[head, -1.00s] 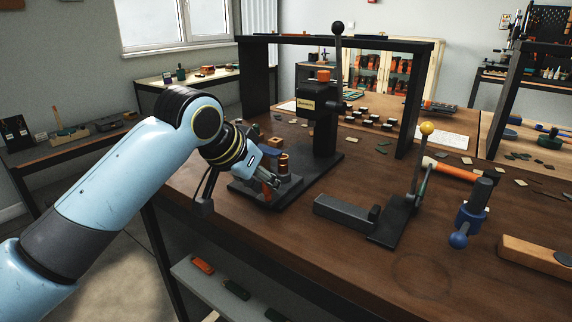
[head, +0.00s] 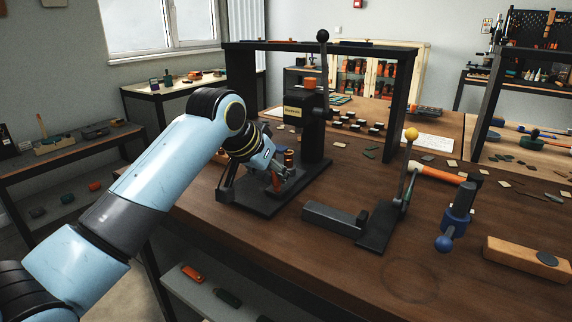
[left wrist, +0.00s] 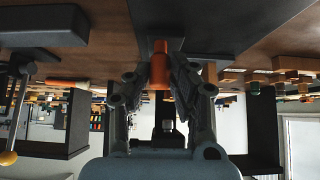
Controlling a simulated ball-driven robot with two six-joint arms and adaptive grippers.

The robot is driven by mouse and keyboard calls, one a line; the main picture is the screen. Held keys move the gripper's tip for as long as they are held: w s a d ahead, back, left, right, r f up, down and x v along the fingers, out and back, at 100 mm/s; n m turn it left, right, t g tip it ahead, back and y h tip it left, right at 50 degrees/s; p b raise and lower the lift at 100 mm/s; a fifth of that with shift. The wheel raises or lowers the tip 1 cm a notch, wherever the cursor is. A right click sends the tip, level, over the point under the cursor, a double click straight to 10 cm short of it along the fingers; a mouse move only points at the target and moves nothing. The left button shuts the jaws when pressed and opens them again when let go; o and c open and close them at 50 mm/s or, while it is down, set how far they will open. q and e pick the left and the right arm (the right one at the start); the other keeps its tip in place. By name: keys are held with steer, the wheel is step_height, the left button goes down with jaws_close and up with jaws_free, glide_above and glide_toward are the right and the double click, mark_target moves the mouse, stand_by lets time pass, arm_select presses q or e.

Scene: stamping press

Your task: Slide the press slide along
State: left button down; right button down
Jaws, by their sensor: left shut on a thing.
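The stamping press (head: 314,132) stands on a dark base (head: 262,208), with an orange knob on its head and a black-ball lever above. The press slide (head: 294,183) is a dark block low on the base in front of the column, largely hidden behind my gripper. My left gripper (head: 279,180) is at the slide, shut on its orange handle (head: 276,184). In the left wrist view the orange handle (left wrist: 160,66) stands between the two fingers. A copper cylinder (head: 289,159) shows just behind the gripper. My right gripper is not in view.
A dark fixture (head: 376,228) with a yellow-ball lever (head: 411,135) stands right of the press. A blue-ended tool (head: 458,215) and a wooden block (head: 525,258) lie further right. A black frame (head: 400,100) arches behind the press. The front tabletop is largely clear.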

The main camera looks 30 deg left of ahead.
arm_select(q)
steer(key=shift+w+d, duration=0.15)
steer(key=shift+w, duration=2.05)
steer(key=c, duration=1.1)
jaws_free()
steer(key=shift+o, duration=0.2)
